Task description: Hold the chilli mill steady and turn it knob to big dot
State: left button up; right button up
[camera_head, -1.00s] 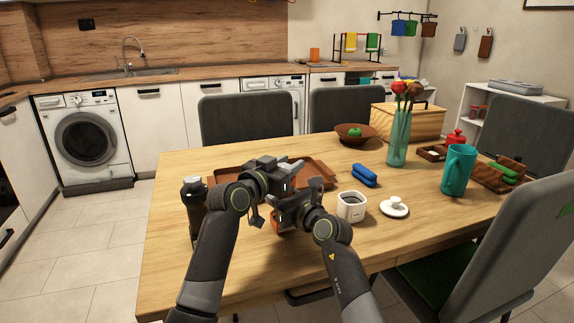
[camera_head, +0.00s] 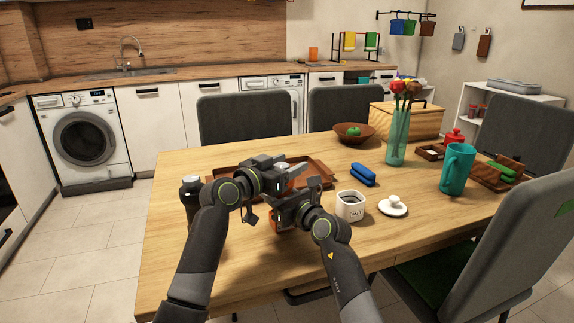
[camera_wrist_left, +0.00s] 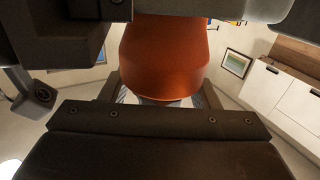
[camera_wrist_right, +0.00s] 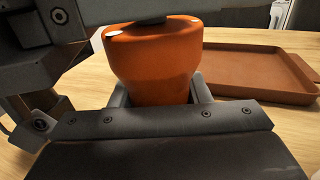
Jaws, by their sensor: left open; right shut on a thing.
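The chilli mill is orange; its body (camera_wrist_right: 155,65) stands between the fingers of my right gripper (camera_head: 287,210), which is shut on it above the table. Pale marks show on the mill's upper rim in the right wrist view, partly covered by a dark part above; I cannot tell which is the big dot. My left gripper (camera_head: 284,172) is open at the mill's top, above the right gripper. In the left wrist view an orange surface (camera_wrist_left: 165,60) fills the upper middle, with a pale part between the fingers. Most of the knob is hidden.
A brown tray (camera_head: 318,172) lies behind the grippers. A dark bottle (camera_head: 190,200) stands left of my left arm. A white canister (camera_head: 350,207), its lid (camera_head: 393,206) and a blue case (camera_head: 363,175) are to the right. The table's right front is mostly clear.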

pick_arm(q)
jog(key=v, duration=1.2)
dwell(0.3)
pick_arm(e)
jog(key=o, duration=1.2)
